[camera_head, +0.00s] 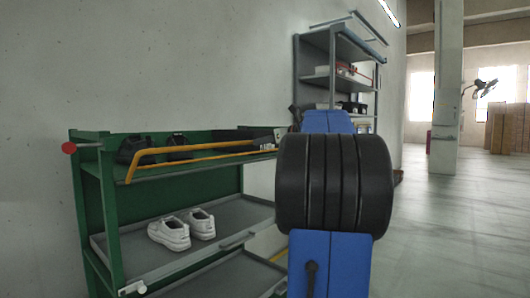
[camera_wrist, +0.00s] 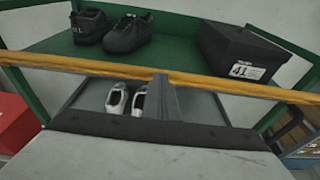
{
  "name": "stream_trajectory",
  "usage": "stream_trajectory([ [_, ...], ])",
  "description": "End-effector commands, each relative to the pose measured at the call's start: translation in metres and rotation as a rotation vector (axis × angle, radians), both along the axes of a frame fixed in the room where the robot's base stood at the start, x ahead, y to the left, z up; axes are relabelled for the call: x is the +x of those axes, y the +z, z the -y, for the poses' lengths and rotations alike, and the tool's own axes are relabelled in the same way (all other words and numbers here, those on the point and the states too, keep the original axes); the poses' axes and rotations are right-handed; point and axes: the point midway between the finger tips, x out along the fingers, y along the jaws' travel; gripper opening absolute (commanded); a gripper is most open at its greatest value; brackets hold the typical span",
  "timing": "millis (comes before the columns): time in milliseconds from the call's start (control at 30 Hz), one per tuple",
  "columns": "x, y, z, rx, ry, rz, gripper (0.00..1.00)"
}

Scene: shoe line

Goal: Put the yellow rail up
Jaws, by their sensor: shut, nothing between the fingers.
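The yellow rail (camera_head: 205,152) runs across the front of the green rack's top shelf in the head view, its left end bent downward. In the wrist view the yellow rail (camera_wrist: 80,67) crosses the whole picture, in front of the shelf with shoes. My gripper (camera_wrist: 163,80) is shut with nothing in it. Its closed fingers overlap the rail near the middle of the wrist view; I cannot tell whether they touch it. In the head view my arm hides the rail's right end.
Black shoes (camera_wrist: 128,33) and a black shoe box (camera_wrist: 238,52) labelled 41 stand on the top shelf. White shoes (camera_head: 170,233) stand on the grey tray (camera_head: 135,246) below. A red object (camera_wrist: 14,122) shows at left. A grey rack (camera_head: 318,70) stands behind; floor (camera_head: 450,230) at right is clear.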

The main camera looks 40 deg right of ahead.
Motion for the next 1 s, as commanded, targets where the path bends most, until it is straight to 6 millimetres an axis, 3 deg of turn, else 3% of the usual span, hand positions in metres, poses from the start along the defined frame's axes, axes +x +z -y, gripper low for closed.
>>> stream_trajectory([
  [267,0.018,0.018,-0.001,-0.012,0.004,-0.144,0.0],
  [567,0.04,0.038,-0.003,-0.01,0.005,-0.141,0.0],
  [1000,0.091,0.066,-0.008,-0.009,0.005,-0.139,0.0],
])
